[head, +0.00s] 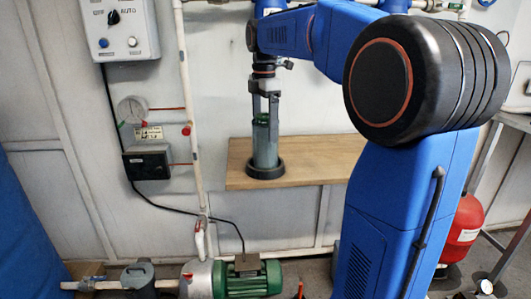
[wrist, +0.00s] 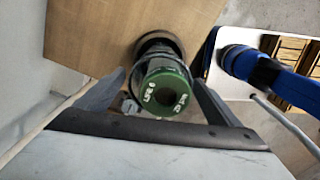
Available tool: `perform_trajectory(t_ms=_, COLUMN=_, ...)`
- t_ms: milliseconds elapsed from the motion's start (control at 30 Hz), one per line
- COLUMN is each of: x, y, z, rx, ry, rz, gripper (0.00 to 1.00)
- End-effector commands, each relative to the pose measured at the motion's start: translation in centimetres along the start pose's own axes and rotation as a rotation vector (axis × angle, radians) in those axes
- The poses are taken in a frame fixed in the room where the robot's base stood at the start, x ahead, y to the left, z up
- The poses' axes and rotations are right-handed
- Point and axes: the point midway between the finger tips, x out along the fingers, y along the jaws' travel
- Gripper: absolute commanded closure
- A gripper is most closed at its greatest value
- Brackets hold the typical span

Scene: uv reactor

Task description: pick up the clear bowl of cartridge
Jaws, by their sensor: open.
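The clear bowl (head: 264,148) is a see-through, grey-tinted cylinder. It stands upright in a dark round base (head: 265,170) on a wooden shelf. A green round top with pale lettering (wrist: 165,92) shows at its upper end in the wrist view, with a dark hole in its middle. My gripper (head: 265,112) points straight down over the bowl, with its fingers beside the upper part. In the wrist view the open fingers (wrist: 160,78) lie to the left and right of the green top. I cannot tell whether either finger touches it.
The wooden shelf (head: 320,158) is bare to the right of the bowl. A white vertical pipe (head: 188,120) and a gauge (head: 132,109) are on the wall to the left. A green-and-grey pump (head: 245,278) stands below the shelf. A red cylinder (head: 462,228) stands at right.

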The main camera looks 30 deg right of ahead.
Motion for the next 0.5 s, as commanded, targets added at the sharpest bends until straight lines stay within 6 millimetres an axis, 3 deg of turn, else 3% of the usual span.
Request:
perform_trajectory(t_ms=167, x=1.1, y=0.0, z=0.0, rx=0.0, ry=0.0, rz=-0.001, gripper=0.13)
perform_trajectory(t_ms=500, x=5.1, y=0.1, z=0.0, rx=0.0, ry=0.0, rz=-0.001, gripper=0.13)
